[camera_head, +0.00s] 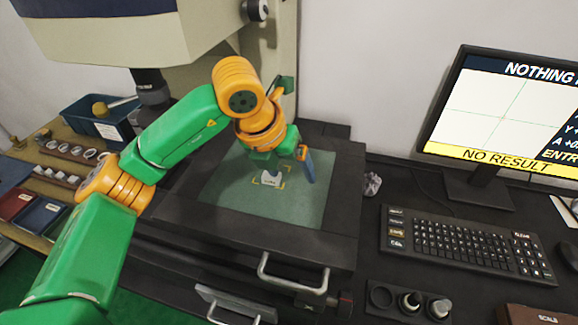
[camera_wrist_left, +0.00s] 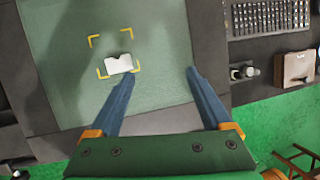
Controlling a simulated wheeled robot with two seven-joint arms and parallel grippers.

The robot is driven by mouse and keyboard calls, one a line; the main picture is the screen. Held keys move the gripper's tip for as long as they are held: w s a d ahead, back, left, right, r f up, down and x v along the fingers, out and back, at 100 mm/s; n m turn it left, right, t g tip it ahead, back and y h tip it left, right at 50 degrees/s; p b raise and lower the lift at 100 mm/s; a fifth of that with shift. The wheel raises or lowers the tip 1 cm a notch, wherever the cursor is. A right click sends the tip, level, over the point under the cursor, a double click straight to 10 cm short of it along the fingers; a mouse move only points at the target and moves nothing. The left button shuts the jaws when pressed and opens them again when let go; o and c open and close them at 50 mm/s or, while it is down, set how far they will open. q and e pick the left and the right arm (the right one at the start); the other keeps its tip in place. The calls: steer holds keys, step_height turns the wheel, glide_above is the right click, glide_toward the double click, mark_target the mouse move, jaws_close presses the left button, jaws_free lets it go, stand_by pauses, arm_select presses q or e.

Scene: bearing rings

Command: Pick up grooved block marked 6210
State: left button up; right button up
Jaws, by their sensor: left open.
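A small white block (camera_head: 271,180) lies on the green stage plate (camera_head: 305,207), at the edge of yellow corner marks. A notch shows in its upper edge in the left wrist view (camera_wrist_left: 119,65); any marking is too small to read. My left gripper (camera_head: 286,168) is over the plate, just above and beside the block. Its two blue fingers (camera_wrist_left: 161,75) are apart with nothing between them. In the left wrist view the block is ahead of the left finger's tip, left of the gap's middle. My right gripper is not in view.
A large machine (camera_head: 110,40) stands behind the plate, with its head overhanging at left. A monitor (camera_head: 500,115) and keyboard (camera_head: 460,240) are at right. A blue bin (camera_head: 100,122) and rows of rings (camera_head: 68,150) are at left. The plate around the block is clear.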

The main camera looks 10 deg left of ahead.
mark_target(270, 178)
arm_select(q)
steer(key=a, duration=0.1)
steer(key=a+r+n+y, duration=0.1)
steer(key=a, duration=0.1)
steer(key=a+y, duration=0.1)
steer(key=a, duration=0.1)
steer(key=shift+w+a+r+t, duration=0.1)
steer(key=shift+w+r+t, duration=0.2)
steer(key=shift+w, duration=0.05)
steer(key=f+p, duration=0.2)
steer(key=f, duration=0.1)
steer(key=shift+d+f+y+p, duration=0.2)
steer(key=shift+y+p, duration=0.1)
steer(key=shift+p, duration=0.05)
steer(key=x, duration=0.3)
steer(key=shift+w+f, duration=0.15)
steer(key=shift+d, duration=0.1)
steer(key=c, duration=0.6)
jaws_close()
